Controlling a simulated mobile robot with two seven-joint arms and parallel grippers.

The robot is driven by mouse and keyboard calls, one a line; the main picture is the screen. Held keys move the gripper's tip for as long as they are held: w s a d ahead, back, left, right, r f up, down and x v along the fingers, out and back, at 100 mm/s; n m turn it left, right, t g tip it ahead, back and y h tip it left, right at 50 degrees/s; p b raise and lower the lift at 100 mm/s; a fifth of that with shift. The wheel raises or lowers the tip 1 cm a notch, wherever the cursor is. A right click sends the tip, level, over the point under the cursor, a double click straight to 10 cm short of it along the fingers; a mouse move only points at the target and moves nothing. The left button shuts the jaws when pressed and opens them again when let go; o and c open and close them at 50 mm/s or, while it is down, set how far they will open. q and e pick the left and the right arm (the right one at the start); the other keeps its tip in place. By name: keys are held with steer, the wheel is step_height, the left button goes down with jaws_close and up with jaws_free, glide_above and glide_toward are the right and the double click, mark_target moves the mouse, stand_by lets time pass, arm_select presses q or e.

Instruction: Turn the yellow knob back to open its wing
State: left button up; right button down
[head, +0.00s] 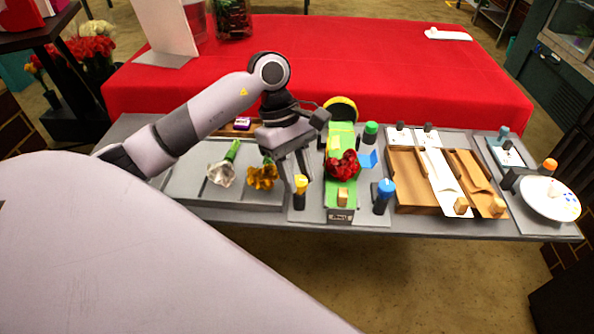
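The yellow knob (300,181) stands on a dark post at the front edge of the grey table, left of a green board (341,192). My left gripper (300,182) points down over it with its fingers apart, one on each side of the knob's top. I cannot tell whether the fingers touch the knob. A red flower (343,166) lies on the green board. A blue flap (367,160) shows at the board's right side; the board's left edge is partly behind my gripper. My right gripper is not in view.
A blue knob (383,193) and a green knob (370,130) stand right of the board. A white flower (222,172) and an orange flower (263,175) lie left of my gripper. Wooden trays (413,195) and a white plate (550,198) are farther right.

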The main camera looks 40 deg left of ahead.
arm_select(q)
steer(key=shift+c, duration=1.2)
